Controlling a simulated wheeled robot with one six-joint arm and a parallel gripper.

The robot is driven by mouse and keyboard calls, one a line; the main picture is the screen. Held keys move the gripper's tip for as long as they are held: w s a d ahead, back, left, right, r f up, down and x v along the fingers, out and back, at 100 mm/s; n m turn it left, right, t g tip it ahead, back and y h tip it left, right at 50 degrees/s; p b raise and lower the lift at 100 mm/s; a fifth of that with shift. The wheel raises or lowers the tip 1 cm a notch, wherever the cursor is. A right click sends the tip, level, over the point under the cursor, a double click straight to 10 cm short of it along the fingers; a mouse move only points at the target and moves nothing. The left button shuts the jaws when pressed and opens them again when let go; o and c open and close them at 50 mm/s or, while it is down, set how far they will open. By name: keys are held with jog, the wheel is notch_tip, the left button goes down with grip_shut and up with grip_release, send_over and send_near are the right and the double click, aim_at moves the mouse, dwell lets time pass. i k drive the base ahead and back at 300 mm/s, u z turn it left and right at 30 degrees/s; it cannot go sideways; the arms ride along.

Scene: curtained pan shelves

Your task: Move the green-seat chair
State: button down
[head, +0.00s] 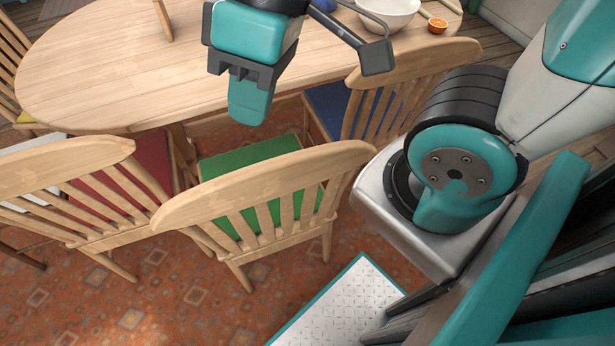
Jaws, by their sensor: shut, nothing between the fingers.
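The green-seat chair (250,160) is wooden with a slatted back. It stands at the near side of the oval table, and its curved top rail (262,182) faces me. My gripper (249,108) is shut and empty. In the picture it shows above the green seat's far edge, in front of the table edge. I cannot tell its exact height over the seat. The front of the seat and the far legs are partly hidden by the table and the chair back.
The oval wooden table (110,65) bears a white bowl (388,12) and a halved orange (437,25). A red-seat chair (125,168) stands close on the left and a blue-seat chair (335,108) on the right. Patterned floor (160,300) is free at the front left.

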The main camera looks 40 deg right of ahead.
aim_at(251, 202)
jog(key=z, duration=3.65)
jog(key=k, duration=2.6)
jog(key=u, duration=0.15)
